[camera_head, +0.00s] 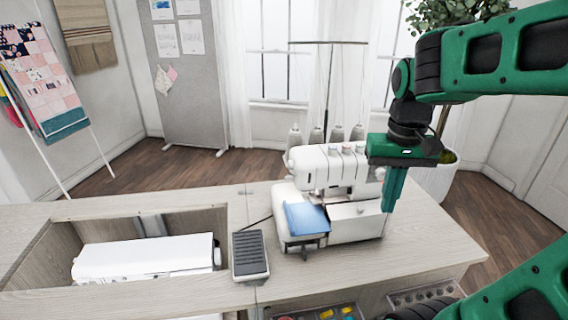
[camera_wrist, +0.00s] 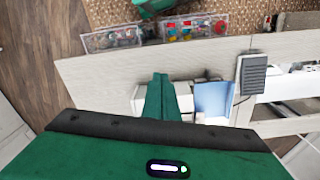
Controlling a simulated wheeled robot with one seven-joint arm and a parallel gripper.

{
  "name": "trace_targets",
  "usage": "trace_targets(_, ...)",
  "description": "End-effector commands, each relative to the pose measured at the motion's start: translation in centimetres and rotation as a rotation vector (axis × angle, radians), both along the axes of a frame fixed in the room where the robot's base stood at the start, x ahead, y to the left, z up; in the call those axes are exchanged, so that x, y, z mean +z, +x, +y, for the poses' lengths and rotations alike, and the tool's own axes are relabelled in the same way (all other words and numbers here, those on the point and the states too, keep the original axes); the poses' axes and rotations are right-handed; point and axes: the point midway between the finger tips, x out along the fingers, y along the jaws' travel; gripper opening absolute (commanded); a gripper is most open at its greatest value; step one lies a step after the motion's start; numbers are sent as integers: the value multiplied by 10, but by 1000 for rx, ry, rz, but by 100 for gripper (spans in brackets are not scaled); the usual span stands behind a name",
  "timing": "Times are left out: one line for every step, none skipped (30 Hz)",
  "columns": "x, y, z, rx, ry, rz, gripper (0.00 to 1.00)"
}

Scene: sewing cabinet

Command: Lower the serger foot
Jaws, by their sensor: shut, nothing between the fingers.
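The white serger (camera_head: 335,170) stands on the cabinet top, with a blue cloth (camera_head: 306,218) on its front left. In the wrist view the blue cloth (camera_wrist: 213,99) lies right of my fingers, and part of the serger (camera_wrist: 183,96) shows beside them. My gripper (camera_head: 388,210) is shut and empty, pointing down at the serger's right end; its fingers also show in the wrist view (camera_wrist: 163,78). In the head view the fingers overlap the serger's right edge; I cannot tell if they touch it. The serger foot is too small or hidden to make out.
A black foot pedal (camera_head: 250,255) lies left of the serger. A white sewing machine (camera_head: 147,258) sits in the cabinet's recess. Thread cones (camera_head: 337,133) stand behind the serger under a tall thread stand. The cabinet top (camera_head: 430,240) is clear at right.

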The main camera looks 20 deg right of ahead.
Motion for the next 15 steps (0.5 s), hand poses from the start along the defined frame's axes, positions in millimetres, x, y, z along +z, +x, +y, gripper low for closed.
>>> trace_targets(16, 31, 9, 36, -7, -4, 0)
trace_targets(25, 47, 16, 55, -12, -10, 0)
trace_targets(35, 68, 26, 78, -15, -12, 0)
trace_targets(43, 84, 34, 97, -16, -17, 0)
trace_targets(50, 99, 44, 115, -17, -20, 0)
trace_targets(59, 117, 56, 139, -17, -23, 0)
trace_targets(65, 130, 66, 157, -17, -27, 0)
trace_targets(71, 142, 76, 172, -16, -30, 0)
trace_targets(78, 156, 89, 192, -14, -34, 0)
trace_targets(82, 165, 98, 205, -12, -36, 0)
trace_targets(86, 173, 106, 218, -11, -38, 0)
trace_targets(90, 183, 117, 233, -8, -41, 0)
trace_targets(93, 189, 124, 243, -6, -43, 0)
trace_targets(95, 194, 130, 250, -4, -44, 0)
trace_targets(98, 199, 137, 259, -2, -46, 0)
